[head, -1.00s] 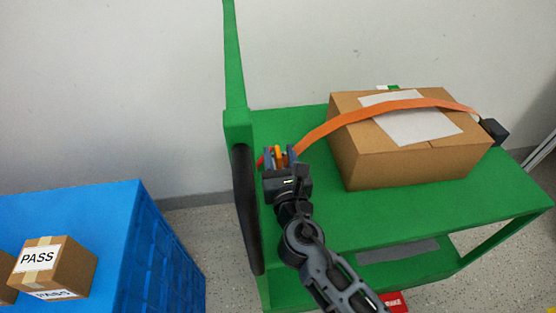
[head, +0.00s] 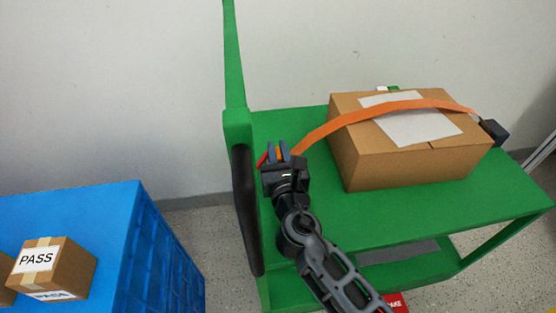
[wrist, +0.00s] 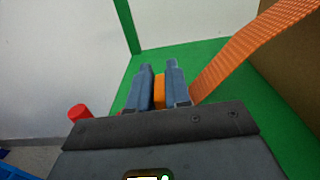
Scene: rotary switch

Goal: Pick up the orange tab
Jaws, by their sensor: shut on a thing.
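The orange tab (wrist: 159,91) shows in the wrist view between the two fingers of my gripper (wrist: 160,88). My gripper is shut on it, with a finger pressed on each side. In the head view my gripper (head: 278,152) is at the left end of the green cart's top, close to the cart's upright. The fingers hide most of the tab there. An orange strap (head: 385,107) runs from beside my gripper up over the cardboard box; it also shows in the wrist view (wrist: 250,45). Whether the tab touches the cart cannot be told.
The cardboard box (head: 400,158) with a white sheet stands on the green cart (head: 330,220). A black block (head: 494,131) is at the strap's far end. A red piece (wrist: 79,112) is left of my gripper. A blue crate (head: 100,215) with a PASS box (head: 60,268) stands left.

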